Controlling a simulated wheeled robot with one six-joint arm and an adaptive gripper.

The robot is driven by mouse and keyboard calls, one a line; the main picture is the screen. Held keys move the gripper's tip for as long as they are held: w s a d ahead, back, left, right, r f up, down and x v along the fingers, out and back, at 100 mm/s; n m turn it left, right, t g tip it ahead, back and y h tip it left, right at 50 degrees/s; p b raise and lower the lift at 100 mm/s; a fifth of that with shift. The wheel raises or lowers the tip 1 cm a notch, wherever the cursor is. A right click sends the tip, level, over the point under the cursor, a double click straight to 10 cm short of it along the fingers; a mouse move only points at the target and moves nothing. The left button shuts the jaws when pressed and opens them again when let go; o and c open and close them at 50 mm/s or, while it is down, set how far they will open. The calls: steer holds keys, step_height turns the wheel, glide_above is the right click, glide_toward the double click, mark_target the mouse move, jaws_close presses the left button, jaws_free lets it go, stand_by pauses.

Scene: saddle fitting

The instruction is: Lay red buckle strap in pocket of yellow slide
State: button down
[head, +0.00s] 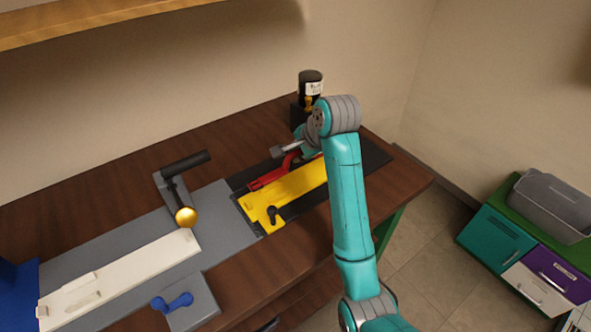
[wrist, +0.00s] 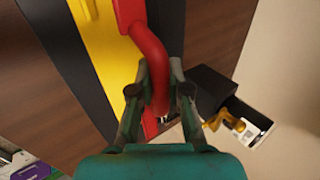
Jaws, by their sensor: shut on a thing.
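The yellow slide (head: 303,184) lies on a dark mat (head: 374,157) on the bench; it also shows in the wrist view (wrist: 100,40). The red buckle strap (head: 268,178) lies along the slide's back side in the head view. In the wrist view the strap (wrist: 149,50) runs beside the yellow slide and curves down between my fingers. My gripper (wrist: 159,92) is shut on the curved red end. My arm hides part of the slide and the gripped end in the head view. I cannot tell whether the strap touches the slide or its pocket.
A black container with a label (head: 311,84) stands behind my gripper. A black-handled lever with a gold ball (head: 186,215) and a white slide (head: 120,275) are on the grey plate to the left. A blue handle (head: 172,302) sits near the front.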

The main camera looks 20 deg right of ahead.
steer(key=shift+f, duration=3.1)
steer(key=shift+f, duration=0.1)
steer(key=c, duration=1.1)
jaws_free()
steer(key=shift+c, duration=0.2)
